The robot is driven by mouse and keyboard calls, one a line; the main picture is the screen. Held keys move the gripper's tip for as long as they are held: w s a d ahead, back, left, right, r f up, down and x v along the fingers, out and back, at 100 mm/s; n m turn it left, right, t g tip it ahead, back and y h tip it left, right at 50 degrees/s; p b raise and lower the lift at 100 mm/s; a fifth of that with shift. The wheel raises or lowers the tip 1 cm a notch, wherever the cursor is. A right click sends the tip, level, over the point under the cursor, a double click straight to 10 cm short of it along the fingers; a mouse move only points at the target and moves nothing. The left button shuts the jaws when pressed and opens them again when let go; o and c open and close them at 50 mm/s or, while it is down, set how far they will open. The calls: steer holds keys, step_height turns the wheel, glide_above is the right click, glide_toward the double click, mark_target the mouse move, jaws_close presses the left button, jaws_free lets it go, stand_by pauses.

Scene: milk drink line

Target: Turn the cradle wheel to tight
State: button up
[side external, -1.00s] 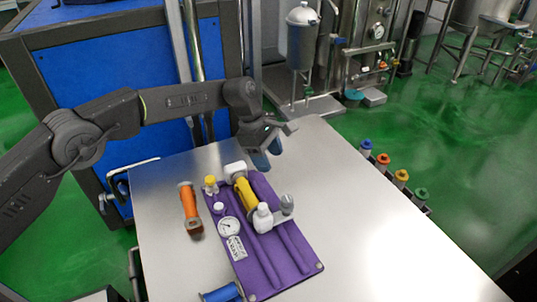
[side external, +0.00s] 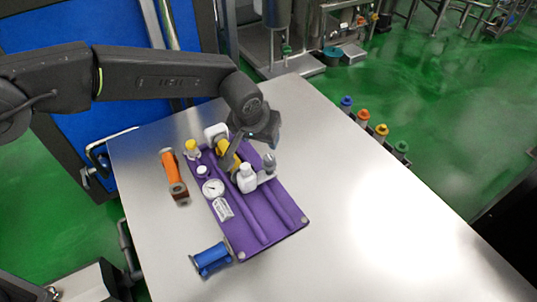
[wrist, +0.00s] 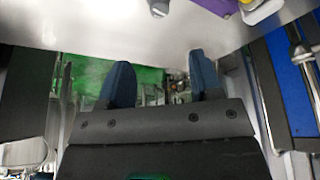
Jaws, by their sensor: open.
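A purple board (side external: 255,225) lies on the steel table. On it a yellow cylinder (side external: 226,154) rests in a cradle with white end blocks, partly hidden by my gripper. A white bottle-shaped part (side external: 247,179) and a grey knob (side external: 269,162) stand at the cradle's near end. I cannot tell for sure which part is the wheel. My gripper (side external: 250,138) is over the cradle's far part. In the wrist view my gripper (wrist: 162,82) is open with nothing between its blue fingers. The purple board (wrist: 222,6) shows only at the top edge there.
A round gauge (side external: 213,188) and a yellow-capped part (side external: 192,148) sit on the board's left. The table's right side is clear.

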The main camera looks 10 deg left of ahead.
mark_target(269, 157)
steer(key=x, duration=1.3)
steer(key=shift+w+f, duration=0.1)
steer(key=shift+f, duration=0.3)
steer(key=c, duration=0.9)
steer(key=shift+c, duration=0.2)
